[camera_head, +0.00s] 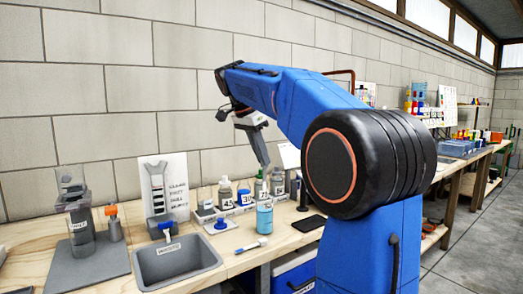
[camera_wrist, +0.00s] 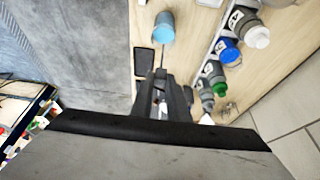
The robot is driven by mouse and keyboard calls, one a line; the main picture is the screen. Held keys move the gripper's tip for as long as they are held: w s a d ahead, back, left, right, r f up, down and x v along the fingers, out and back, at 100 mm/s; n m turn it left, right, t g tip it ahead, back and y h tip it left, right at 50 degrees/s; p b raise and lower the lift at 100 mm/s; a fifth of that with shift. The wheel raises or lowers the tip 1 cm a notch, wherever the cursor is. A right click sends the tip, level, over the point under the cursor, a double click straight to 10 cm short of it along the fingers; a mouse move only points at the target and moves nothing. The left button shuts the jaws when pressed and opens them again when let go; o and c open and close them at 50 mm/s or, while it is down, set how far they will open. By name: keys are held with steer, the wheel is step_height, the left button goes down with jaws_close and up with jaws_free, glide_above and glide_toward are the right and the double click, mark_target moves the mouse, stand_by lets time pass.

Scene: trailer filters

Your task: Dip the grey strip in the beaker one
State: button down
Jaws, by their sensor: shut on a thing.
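My gripper (camera_head: 264,162) hangs over the bench above the beaker, and its fingers (camera_wrist: 160,80) also show in the wrist view. They are shut on the grey strip (camera_wrist: 162,60), a thin dark line reaching out from the fingertips toward the beaker. The beaker (camera_head: 264,218) holds blue liquid and has a label that looks like a 1. In the wrist view the beaker (camera_wrist: 164,32) lies just beyond the strip's end. I cannot tell whether the strip's tip is inside it. The strip is not clear in the head view.
Numbered bottles (camera_head: 225,193) stand in a row behind the beaker. A dark flat slab (camera_head: 309,223) lies to its right. A white-and-blue stick (camera_head: 250,246) lies in front. A grey bin (camera_head: 176,264) and a grey mat (camera_head: 98,266) are to the left.

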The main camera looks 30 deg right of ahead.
step_height(320, 180, down, 11)
steer(key=shift+f, duration=0.15)
stand_by(1.1)
stand_by(2.2)
steer(key=shift+r, duration=5.25)
